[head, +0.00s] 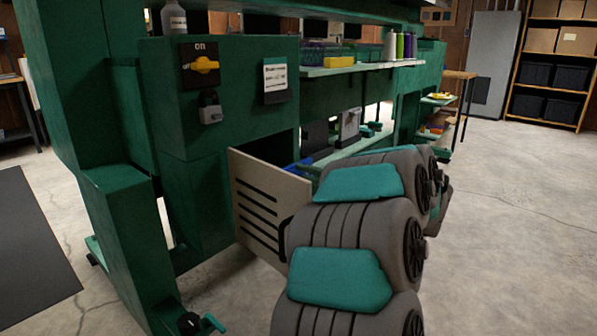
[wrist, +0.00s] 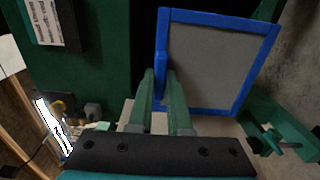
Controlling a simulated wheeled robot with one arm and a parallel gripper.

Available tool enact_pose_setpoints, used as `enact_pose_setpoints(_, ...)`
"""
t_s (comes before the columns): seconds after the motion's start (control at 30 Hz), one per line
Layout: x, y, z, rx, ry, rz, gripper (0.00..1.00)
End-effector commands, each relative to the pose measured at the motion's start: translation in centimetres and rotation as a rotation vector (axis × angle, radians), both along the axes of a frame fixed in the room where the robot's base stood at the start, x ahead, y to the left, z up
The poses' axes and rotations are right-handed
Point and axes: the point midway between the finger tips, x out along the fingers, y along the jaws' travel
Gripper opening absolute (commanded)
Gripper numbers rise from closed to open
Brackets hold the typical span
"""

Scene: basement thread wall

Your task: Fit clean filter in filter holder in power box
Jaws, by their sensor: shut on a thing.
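The clean filter (wrist: 215,66) is a grey panel in a blue frame. My gripper (wrist: 160,80) is shut on the left side of its frame in the wrist view. In the head view only a small blue part of the filter (head: 296,166) shows beside the vented panel; my arm hides the gripper and most of the filter. The power box (head: 190,135) is green, with a yellow switch (head: 201,65) on its front under the word ON. The slotted panel (head: 268,208) stands out from the box's lower part. I cannot make out the filter holder.
A shelf (head: 350,68) with spools and baskets runs along the green frame to the right. Concrete floor (head: 500,220) is clear at the right.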

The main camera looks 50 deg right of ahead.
Motion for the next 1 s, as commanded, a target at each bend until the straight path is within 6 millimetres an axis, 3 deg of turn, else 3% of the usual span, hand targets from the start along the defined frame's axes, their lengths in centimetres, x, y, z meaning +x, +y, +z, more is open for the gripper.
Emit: enact_pose_setpoints(1.0, 9.0, 0.8, 0.1, -0.002, -0.001, 0.005, 0.0)
